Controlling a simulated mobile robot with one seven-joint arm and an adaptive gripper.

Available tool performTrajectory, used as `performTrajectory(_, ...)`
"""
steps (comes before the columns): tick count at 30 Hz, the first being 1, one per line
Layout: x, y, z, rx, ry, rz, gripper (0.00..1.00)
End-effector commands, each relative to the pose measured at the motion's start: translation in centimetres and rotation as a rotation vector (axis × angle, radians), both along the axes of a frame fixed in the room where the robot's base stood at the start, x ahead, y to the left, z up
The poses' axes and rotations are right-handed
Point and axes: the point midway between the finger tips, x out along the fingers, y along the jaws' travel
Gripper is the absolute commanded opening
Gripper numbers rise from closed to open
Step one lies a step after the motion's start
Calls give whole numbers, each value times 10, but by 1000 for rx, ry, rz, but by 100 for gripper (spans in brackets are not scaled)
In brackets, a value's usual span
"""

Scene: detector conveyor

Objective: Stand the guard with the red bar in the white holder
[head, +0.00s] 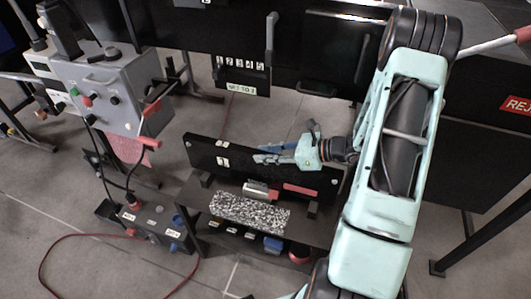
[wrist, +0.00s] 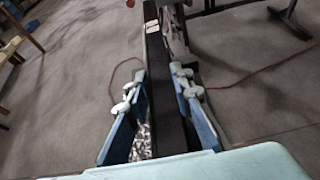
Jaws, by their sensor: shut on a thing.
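The guard is a long black panel (head: 205,153) standing on edge in the head view, with a red bar (head: 300,190) low on its near face. My gripper (head: 262,158) reaches it from the right, at its upper edge. In the wrist view the dark panel (wrist: 155,60) runs away between the two blue fingers of my gripper (wrist: 158,105), which is shut on it. The panel appears upright, above or on a dark shelf (head: 190,192); I cannot tell whether it touches. I cannot make out a clearly white holder.
A speckled black-and-white block (head: 250,213) lies on the shelf in front of the panel, beside a silver part (head: 257,189). A grey control box (head: 110,90) stands left. A small switch box (head: 155,222) and red cable (head: 60,242) are lower left.

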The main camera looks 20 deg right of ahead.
Motion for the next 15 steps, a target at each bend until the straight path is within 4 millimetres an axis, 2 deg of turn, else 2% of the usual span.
performTrajectory(15,1,1,-9,4,-5,1,0)
